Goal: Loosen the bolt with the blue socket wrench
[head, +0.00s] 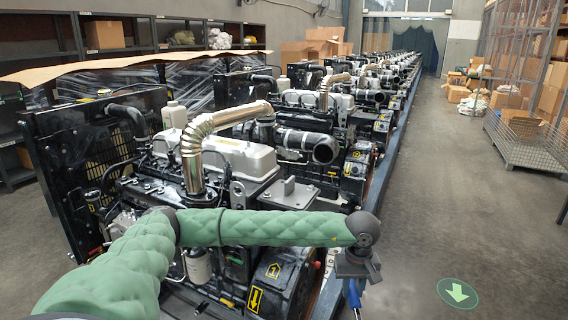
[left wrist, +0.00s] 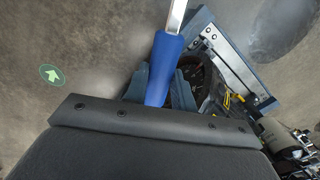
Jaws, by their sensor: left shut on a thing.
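My left gripper (head: 354,280) hangs at the end of the green arm, in front of the nearest engine's right end. It is shut on the blue handle of the socket wrench (head: 354,296). In the left wrist view the gripper (left wrist: 160,90) grips the blue handle (left wrist: 166,62). The wrench's silver shaft (left wrist: 177,14) runs up out of the picture, so its socket end is hidden. I cannot tell which bolt is meant; small fasteners show on a silver plate (left wrist: 222,52) right of the wrench. My right gripper is not in view.
The nearest engine (head: 225,160) stands left of the gripper, with more engines in a row behind it on a blue rail (head: 385,175). A wire cage (head: 528,145) and boxes stand at the right. The floor with a green arrow sign (head: 457,293) is clear.

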